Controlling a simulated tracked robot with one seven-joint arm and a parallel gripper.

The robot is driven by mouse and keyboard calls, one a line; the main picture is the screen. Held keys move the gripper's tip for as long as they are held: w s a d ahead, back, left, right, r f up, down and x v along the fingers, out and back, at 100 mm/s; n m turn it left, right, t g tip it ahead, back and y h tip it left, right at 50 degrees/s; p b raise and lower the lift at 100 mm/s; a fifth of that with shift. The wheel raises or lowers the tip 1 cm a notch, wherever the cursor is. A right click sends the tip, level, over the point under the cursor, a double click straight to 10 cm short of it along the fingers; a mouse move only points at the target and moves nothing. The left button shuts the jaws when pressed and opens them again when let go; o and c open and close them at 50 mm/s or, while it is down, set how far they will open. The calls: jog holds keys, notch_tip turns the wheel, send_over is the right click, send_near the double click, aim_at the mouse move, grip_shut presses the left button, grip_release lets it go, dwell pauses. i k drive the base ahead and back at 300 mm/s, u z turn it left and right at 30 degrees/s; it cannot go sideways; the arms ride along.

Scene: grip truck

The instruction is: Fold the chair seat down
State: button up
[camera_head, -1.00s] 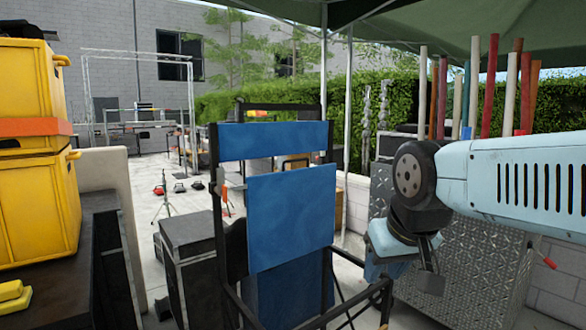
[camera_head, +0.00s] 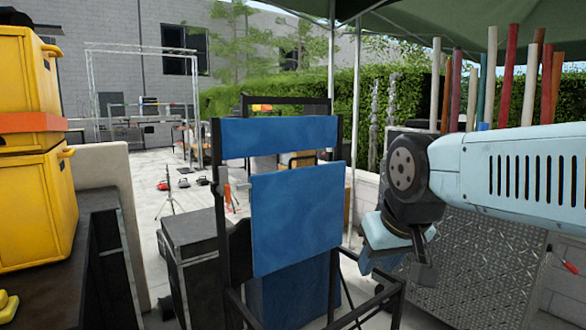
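A tall folding chair has a black frame, a blue back strip (camera_head: 280,136) across the top and a blue seat panel (camera_head: 297,217) below it. The seat panel stands upright, folded up against the frame. The chair's black armrest bars (camera_head: 362,308) reach toward me at the lower right. My gripper (camera_head: 398,266) hangs at the end of my light blue arm, just right of the seat panel and apart from it in the picture. It holds nothing that I can see. Its fingers are partly hidden and seen at an angle, so their opening is unclear.
Yellow cases (camera_head: 35,200) stand on a dark cabinet at the left. A black box (camera_head: 193,255) sits left of the chair. A metal diamond-plate cart (camera_head: 475,265) stands behind my arm, with upright coloured rolls above it.

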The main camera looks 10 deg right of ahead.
aim_at(298, 214)
jog(key=u, duration=0.05)
jog(key=k, duration=0.55)
jog(key=u, duration=0.6)
jog(key=i, duration=1.35)
jog(key=z, duration=0.55)
